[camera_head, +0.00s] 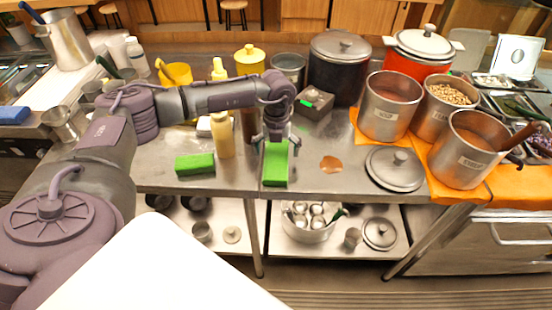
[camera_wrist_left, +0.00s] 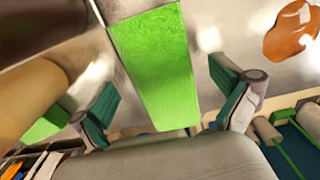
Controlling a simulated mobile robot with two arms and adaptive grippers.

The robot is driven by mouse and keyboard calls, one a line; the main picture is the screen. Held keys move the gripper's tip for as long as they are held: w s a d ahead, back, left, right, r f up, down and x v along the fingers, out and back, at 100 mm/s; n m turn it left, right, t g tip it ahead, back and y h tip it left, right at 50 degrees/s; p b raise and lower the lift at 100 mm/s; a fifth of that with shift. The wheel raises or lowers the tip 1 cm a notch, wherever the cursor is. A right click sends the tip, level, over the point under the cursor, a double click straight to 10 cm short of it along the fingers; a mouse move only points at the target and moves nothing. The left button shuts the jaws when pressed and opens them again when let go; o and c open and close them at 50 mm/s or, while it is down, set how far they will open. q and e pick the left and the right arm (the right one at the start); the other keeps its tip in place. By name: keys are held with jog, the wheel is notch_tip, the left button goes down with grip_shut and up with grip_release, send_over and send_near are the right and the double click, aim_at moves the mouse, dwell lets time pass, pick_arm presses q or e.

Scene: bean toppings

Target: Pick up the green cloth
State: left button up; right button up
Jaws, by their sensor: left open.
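A green cloth (camera_head: 275,167), a flat bright-green rectangle, lies on the steel counter near its front edge. A second green block-like piece (camera_head: 195,164) lies to its left, past the yellow bottle. My left gripper (camera_head: 276,143) is directly above the far end of the first cloth. In the left wrist view the cloth (camera_wrist_left: 158,65) runs between the two teal-padded fingers of my left gripper (camera_wrist_left: 165,105), which are wide apart and hold nothing. I cannot tell whether the fingertips touch the counter. My right gripper is not in view.
A yellow bottle (camera_head: 222,136) stands close to the left of the gripper. A brown spill (camera_head: 331,164) and a steel lid (camera_head: 394,168) lie to the right. Steel pots (camera_head: 389,107) stand on orange cloth (camera_head: 440,175). A small dark box (camera_head: 314,103) is behind the gripper.

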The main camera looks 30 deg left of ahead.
pick_arm(q)
jog(key=shift+f, duration=0.8)
jog(key=c, duration=1.2)
jog(key=shift+r, duration=0.1)
jog(key=shift+r, duration=0.45)
notch_tip(320, 180, up, 2)
jog(key=shift+r+b, duration=0.25)
jog(key=shift+b, duration=0.35)
jog(key=d+r+b, duration=0.2)
jog(key=d+r, duration=0.5)
jog(key=d, duration=0.4)
jog(key=shift+d+r+b, duration=0.3)
jog(key=shift+d+b, duration=0.05)
jog(key=shift+b, duration=0.05)
jog(key=shift+w, duration=0.1)
